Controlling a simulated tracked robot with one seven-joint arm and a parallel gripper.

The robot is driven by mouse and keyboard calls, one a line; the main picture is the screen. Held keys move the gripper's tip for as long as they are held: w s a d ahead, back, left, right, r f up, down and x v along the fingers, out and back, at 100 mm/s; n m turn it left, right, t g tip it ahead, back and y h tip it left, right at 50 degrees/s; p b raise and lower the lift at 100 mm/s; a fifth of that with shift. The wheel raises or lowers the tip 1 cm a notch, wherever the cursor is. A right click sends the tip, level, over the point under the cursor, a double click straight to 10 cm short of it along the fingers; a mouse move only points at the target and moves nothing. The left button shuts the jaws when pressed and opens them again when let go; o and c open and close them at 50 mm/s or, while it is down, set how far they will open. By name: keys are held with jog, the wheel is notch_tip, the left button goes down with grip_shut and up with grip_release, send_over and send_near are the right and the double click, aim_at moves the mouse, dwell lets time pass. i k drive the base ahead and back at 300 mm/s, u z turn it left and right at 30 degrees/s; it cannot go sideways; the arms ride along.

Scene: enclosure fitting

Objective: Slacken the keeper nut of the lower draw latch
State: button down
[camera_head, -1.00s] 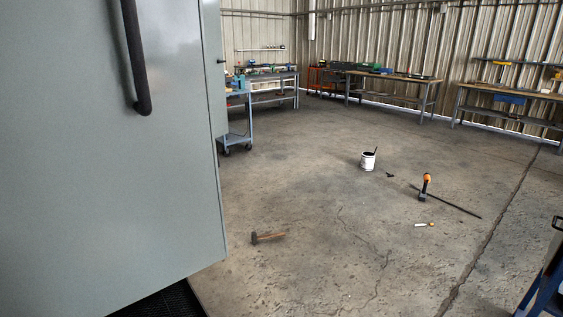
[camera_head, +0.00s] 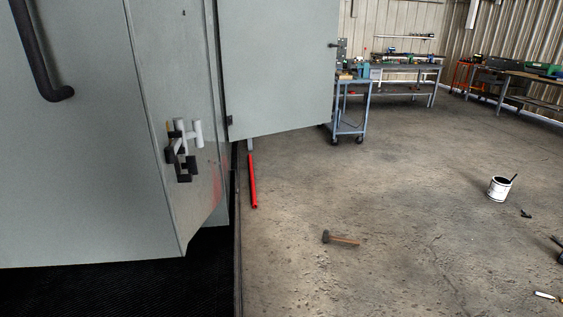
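A latch (camera_head: 183,150) with pale and dark parts is fixed low on the narrow side face of the grey enclosure (camera_head: 95,170), at the left of the head view. It looks like a draw latch, but it is too small to make out a keeper nut. I cannot tell from this view whether another latch sits higher up. My gripper is not in view.
A grey door panel (camera_head: 280,65) stands out beyond the latch. A red bar (camera_head: 252,180) stands below it. A hammer (camera_head: 340,238) and a white bucket (camera_head: 499,189) are on the concrete floor. A blue cart (camera_head: 350,105) stands behind.

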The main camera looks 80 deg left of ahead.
aim_at(191, 164)
jog(key=i, duration=1.2)
jog(key=u, duration=4.3)
jog(key=i, duration=1.1)
jog(key=z, duration=0.3)
